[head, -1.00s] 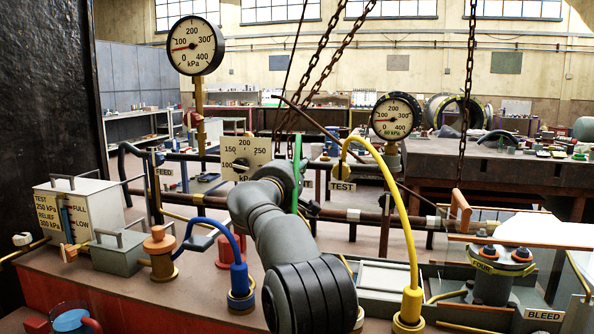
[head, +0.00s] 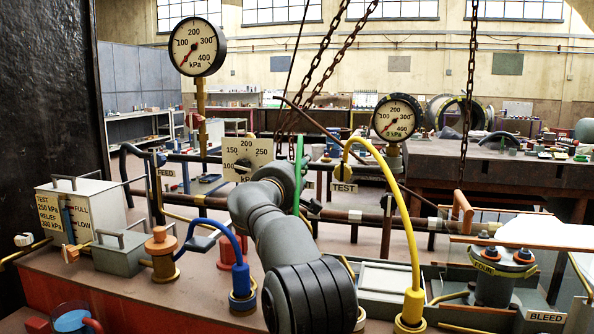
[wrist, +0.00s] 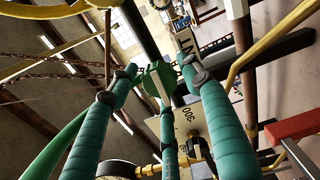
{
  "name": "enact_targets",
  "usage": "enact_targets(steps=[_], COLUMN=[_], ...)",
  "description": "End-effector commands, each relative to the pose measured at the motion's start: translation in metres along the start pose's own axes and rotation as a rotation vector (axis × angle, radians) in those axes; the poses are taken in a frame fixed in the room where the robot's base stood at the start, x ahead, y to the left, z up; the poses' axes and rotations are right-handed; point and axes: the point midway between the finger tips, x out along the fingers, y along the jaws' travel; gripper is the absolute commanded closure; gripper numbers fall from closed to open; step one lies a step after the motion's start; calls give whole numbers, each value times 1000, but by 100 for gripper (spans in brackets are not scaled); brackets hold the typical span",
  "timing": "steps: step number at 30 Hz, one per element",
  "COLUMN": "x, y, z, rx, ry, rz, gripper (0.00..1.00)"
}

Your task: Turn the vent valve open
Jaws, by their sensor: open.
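My gripper (wrist: 159,68) shows in the wrist view with its teal wrapped fingers spread apart. A green knob-like part (wrist: 156,80) lies between the fingertips in that view; I cannot tell whether a finger touches it, and no label shows that it is the vent valve. A green hose or bar (wrist: 60,140) runs along the left. In the head view my arm hides most of the gripper, and an upright green strip (head: 298,175) shows beside it. The left gauge (head: 197,46) and right gauge (head: 397,117) have needles pointing down-left, near 0.
A yellow hose (head: 408,215) arches just right of my arm, and a blue hose (head: 215,228) curves at its left. A square dial plate (head: 248,152) stands behind the arm. Hanging chains (head: 326,70) and dark pipes (head: 345,214) crowd the space behind.

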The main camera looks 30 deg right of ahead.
Motion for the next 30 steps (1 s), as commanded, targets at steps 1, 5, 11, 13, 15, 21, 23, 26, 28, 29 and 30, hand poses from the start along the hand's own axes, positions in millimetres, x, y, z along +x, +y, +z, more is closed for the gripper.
enact_targets(steps=[1, 5, 11, 13, 15, 21, 23, 26, 28, 29, 30], x=[0, 1, -4, -11, -23, -66, -79, -96, -106, -109, -113], y=[-1, -2, -1, -1, -1, 0, -1, 0, -1, 0, -1], z=[1, 1, 1, 0, 1, 0, 0, 0, 0, 0, 0], rx=[0, 1, 1, 2, 2, 2, 2, 2, 1, 2, 2], ry=[-2, -3, -2, -1, -1, 1, 1, 0, 0, 0, -1], rz=[-2, -3, -3, -4, -3, -1, -1, -1, -2, -1, -2], gripper=[48, 48, 48, 48, 48, 48, 48, 48, 48, 48, 48])
